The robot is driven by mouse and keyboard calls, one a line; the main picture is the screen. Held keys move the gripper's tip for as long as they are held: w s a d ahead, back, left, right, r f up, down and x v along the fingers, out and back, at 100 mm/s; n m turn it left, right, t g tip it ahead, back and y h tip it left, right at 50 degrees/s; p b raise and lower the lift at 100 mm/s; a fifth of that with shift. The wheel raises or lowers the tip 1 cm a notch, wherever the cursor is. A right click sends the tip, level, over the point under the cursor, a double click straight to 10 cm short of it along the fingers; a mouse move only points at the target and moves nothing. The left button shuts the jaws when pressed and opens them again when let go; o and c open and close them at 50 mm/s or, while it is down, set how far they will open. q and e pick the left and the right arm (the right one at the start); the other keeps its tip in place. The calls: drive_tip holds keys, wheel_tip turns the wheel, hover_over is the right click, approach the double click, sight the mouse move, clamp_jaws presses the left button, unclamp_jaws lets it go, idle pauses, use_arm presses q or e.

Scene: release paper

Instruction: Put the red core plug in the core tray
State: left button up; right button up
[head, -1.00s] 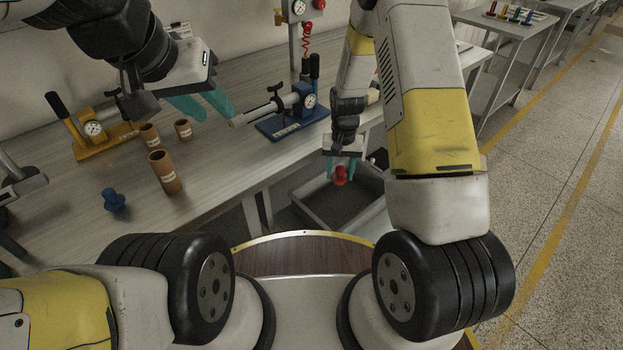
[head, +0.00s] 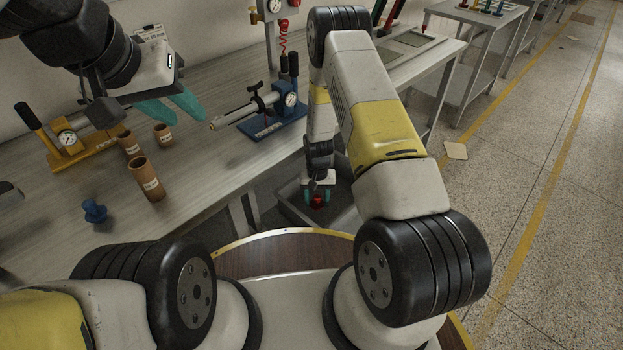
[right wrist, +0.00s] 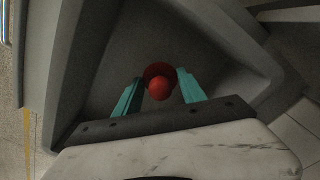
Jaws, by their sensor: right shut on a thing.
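The red core plug (head: 317,201) is held between the teal fingers of my right gripper (head: 318,194), which is shut on it. In the right wrist view the plug's round red knob (right wrist: 159,88) shows between the fingers, over the dark inside of the grey core tray (right wrist: 225,60). In the head view the tray (head: 286,203) stands low beside the workbench, partly hidden by my right arm. Whether the plug touches the tray floor I cannot tell. My left gripper (head: 187,118) is open and empty above the bench.
Several brown cardboard tubes (head: 147,178) and a blue plug (head: 95,211) stand on the workbench (head: 205,170). A yellow-based device (head: 70,150) and a blue-based device (head: 270,125) with gauges stand behind. Open floor (head: 500,190) lies to the right.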

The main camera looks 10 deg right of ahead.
drive_tip(key=shift+f, duration=1.55)
drive_tip(key=o, duration=1.3)
drive_tip(key=shift+f, duration=0.15)
drive_tip(key=shift+o, duration=0.2)
wheel_tip(320, 180, up, 13)
drive_tip(key=shift+f, duration=0.2)
wheel_tip(320, 180, up, 16)
drive_tip(key=t+y, duration=0.1)
drive_tip(key=t, duration=0.1)
hover_over(317, 204)
drive_tip(key=s+d+r+t, duration=0.15)
drive_tip(key=s+r, duration=0.25)
drive_tip(key=r, duration=0.9)
drive_tip(key=s+d+r+n+t, duration=0.1)
drive_tip(key=s+r, duration=0.6)
drive_tip(key=s, duration=0.2)
drive_tip(key=s+r+n+t+y, duration=0.1)
drive_tip(key=s+r, duration=0.6)
drive_tip(key=s, duration=0.2)
drive_tip(key=shift+s+d+t, duration=0.3)
drive_tip(key=shift+d+t, duration=0.05)
